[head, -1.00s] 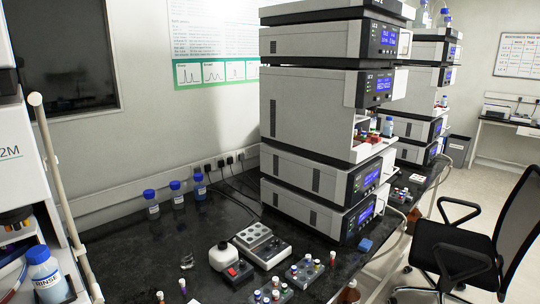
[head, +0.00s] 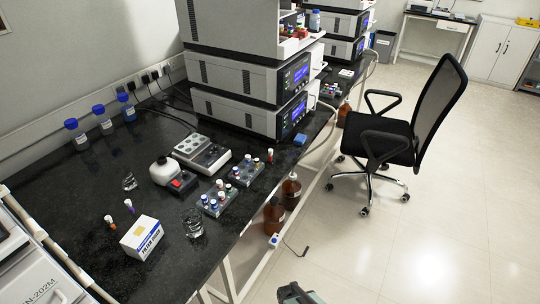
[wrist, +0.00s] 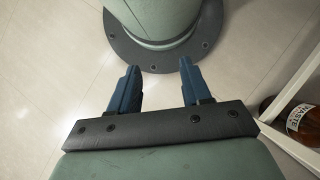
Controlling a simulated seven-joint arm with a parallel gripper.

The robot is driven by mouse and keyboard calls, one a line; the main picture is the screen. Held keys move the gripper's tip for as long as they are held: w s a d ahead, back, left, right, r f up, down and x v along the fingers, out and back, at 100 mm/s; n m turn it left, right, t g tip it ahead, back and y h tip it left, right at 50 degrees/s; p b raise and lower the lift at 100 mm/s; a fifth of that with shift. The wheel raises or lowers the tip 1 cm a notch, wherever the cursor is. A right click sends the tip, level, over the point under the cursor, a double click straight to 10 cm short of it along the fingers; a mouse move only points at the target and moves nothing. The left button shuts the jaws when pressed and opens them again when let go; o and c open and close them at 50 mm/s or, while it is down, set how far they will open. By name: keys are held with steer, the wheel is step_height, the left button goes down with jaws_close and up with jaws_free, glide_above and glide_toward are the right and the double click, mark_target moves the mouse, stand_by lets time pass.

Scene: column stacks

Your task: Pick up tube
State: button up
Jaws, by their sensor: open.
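Small capped tubes stand on the black bench in the head view. A red-capped one (head: 270,156) stands alone near the bench's right edge. I cannot tell which one the task means. My gripper (wrist: 160,68) is open and empty in the wrist view, above the pale floor and away from the bench top. No tube shows in the wrist view.
Two vial racks (head: 216,199) (head: 246,171), a white box (head: 142,238), a glass beaker (head: 193,225) and a grey block device (head: 202,155) crowd the bench (head: 70,185). Brown bottles (head: 274,215) stand below its edge.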

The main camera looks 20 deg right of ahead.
steer(key=w+d+r+t, duration=0.25)
steer(key=w+r, duration=0.35)
steer(key=w, duration=0.6)
steer(key=w+d+r+n+t+h, duration=0.1)
steer(key=w+d+r, duration=0.2)
steer(key=w+r, duration=0.65)
steer(key=w+d+r+t, duration=0.2)
steer(key=w+d+r, duration=0.15)
steer(key=w, duration=1.05)
steer(key=t+y, duration=0.1)
steer(key=t, duration=0.5)
glide_toward(271, 151)
steer(key=x, duration=1.2)
steer(key=shift+f, duration=0.3)
jaws_close()
